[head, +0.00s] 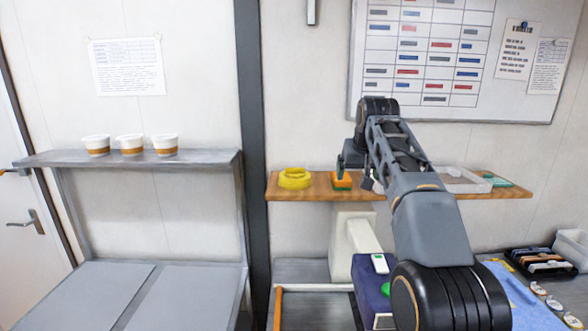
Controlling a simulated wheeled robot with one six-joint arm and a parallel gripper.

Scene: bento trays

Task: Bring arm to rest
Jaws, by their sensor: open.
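My arm (430,220) reaches up from the lower right of the head view and bends at the top, in front of the whiteboard. My gripper (354,174) points down in front of the wooden shelf (320,190). Its jaws are open, and I see nothing held between them. An orange and green item (341,181) shows right beside the gripper; I cannot tell how far behind it is. My forearm hides part of the shelf and the wall.
A yellow ring-shaped item (295,179) and a clear tray (462,181) are on the wooden shelf. Three cups (131,145) stand on the left grey shelf (200,158). A purple box (372,277) stands below my arm. A black organizer (541,262) is at right. The left lower surfaces are clear.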

